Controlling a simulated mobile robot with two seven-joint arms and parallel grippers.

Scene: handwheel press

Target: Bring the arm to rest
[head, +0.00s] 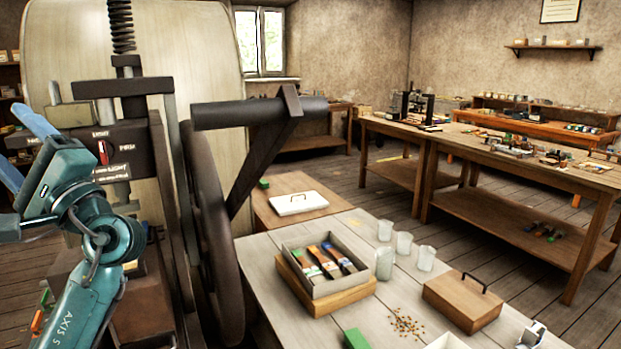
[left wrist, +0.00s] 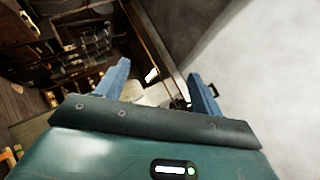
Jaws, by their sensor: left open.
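My left arm comes in at the lower left of the head view. Its gripper (head: 24,148) is raised in front of the press's left side, with the two blue fingers apart and nothing between them. In the left wrist view the fingers (left wrist: 160,85) are also spread and empty. The handwheel press (head: 140,137) stands close behind the arm, with its dark wheel (head: 215,225) seen nearly edge-on and a thick bar handle (head: 260,112) sticking out to the right. A label panel with a small red lever (head: 103,152) is just right of the gripper. My right gripper is not in view.
A pale table (head: 290,238) right of the wheel holds an open box of tools (head: 322,290), several glass jars (head: 403,243) and a lidded wooden box (head: 462,300). Workbenches (head: 520,170) stand farther back. Open floor lies between the table and the benches.

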